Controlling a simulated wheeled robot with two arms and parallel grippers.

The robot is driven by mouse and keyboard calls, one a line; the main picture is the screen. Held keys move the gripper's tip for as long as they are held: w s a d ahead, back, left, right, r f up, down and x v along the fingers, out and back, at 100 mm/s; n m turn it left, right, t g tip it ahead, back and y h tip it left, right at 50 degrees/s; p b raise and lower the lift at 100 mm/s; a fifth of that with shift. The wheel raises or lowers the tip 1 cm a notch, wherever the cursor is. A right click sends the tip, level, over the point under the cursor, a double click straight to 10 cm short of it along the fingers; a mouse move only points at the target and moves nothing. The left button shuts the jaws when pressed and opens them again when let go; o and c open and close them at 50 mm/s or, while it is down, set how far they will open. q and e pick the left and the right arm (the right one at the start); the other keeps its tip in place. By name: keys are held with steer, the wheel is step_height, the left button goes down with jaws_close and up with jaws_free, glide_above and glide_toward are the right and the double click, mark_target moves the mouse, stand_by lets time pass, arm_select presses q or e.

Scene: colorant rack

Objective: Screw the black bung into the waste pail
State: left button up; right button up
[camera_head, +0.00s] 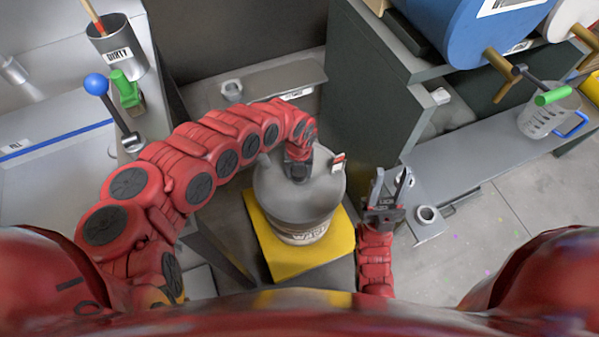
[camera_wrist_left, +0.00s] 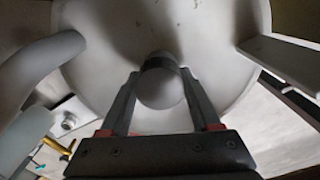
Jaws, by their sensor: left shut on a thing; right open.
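The waste pail (camera_head: 305,232) is grey with a lid (camera_head: 270,190) and stands on a yellow mat (camera_head: 262,232). My left gripper (camera_head: 298,176) reaches down onto the lid. In the left wrist view its fingers (camera_wrist_left: 162,100) are shut on a round, dark-rimmed knob-like piece, apparently the black bung (camera_wrist_left: 161,85), over the pale lid. How deep the bung sits in the lid is hidden. My right gripper (camera_head: 388,190) is open and empty, pointing up just right of the pail.
A red-and-white tag (camera_head: 338,162) stands at the lid's right edge. A dark cabinet (camera_head: 365,95) rises behind the pail. A blue drum (camera_head: 465,28) with a tap is at upper right. Open floor (camera_head: 500,225) lies to the right.

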arm_select(q)
steer(key=o, duration=1.3)
steer(key=shift+s+d+f, duration=0.1)
steer(key=shift+s+f, duration=0.05)
steer(key=shift+f, duration=0.15)
steer(key=shift+s+n+p, duration=0.1)
steer(key=shift+n+p, duration=0.2)
steer(key=shift+n, duration=0.9)
steer(key=n+p, duration=0.1)
steer(key=n, duration=0.3)
steer(key=shift+r, duration=0.15)
steer(key=n+p, duration=0.1)
steer(key=n, duration=0.3)
steer(key=shift+r, duration=0.1)
steer(key=n, duration=0.3)
steer(key=shift+w, duration=0.25)
steer(key=shift+d, duration=0.1)
